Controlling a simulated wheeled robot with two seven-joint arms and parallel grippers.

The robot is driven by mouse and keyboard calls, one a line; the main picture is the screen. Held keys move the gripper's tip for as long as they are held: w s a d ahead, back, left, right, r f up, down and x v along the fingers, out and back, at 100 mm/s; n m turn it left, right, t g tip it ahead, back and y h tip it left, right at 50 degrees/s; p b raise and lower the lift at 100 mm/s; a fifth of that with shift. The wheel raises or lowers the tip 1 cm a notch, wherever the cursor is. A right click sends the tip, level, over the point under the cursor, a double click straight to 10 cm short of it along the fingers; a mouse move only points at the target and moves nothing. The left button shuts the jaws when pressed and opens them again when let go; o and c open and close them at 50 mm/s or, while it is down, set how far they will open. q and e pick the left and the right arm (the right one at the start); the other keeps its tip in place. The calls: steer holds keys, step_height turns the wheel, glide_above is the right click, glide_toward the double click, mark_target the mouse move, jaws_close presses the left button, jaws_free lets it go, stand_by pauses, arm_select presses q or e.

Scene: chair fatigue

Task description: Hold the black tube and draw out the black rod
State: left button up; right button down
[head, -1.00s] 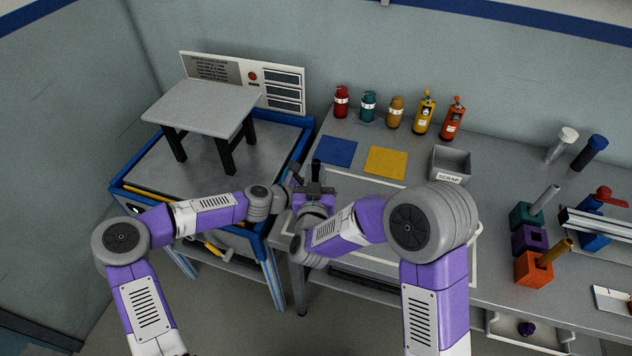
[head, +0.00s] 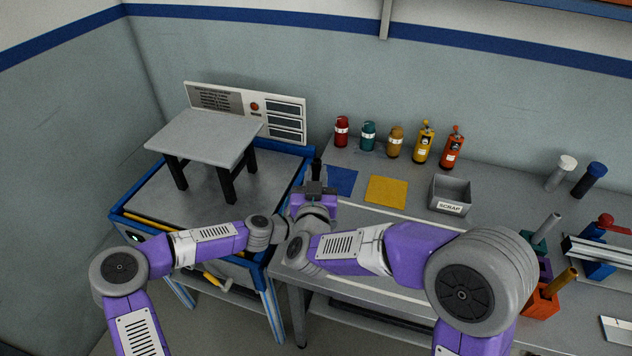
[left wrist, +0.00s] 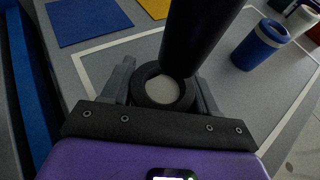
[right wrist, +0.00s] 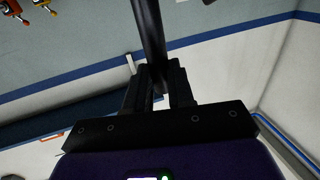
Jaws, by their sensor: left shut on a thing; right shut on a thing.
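The black tube (left wrist: 150,91) stands between my left gripper's fingers (left wrist: 161,92) in the left wrist view, its round mouth toward the camera and pale inside. The left fingers are shut on it. In the head view the left gripper is largely hidden behind my right wrist. The black rod (left wrist: 200,35) is above the tube; its lower end overlaps the rim in the picture and looks clear of the mouth. My right gripper (head: 317,183) is shut on the rod (head: 317,167), which also shows between its fingers in the right wrist view (right wrist: 149,35).
A blue mat (head: 341,181) and a yellow mat (head: 387,191) lie on the bench behind the grippers. The scrap bin (head: 450,195) and several canisters (head: 395,142) stand beyond. A blue-framed cart (head: 130,222) with a small grey table (head: 205,136) is at left.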

arm_select(q)
steer(key=o, duration=1.2)
steer(key=v, duration=1.2)
steer(key=shift+s, duration=0.1)
steer(key=shift+s, duration=0.1)
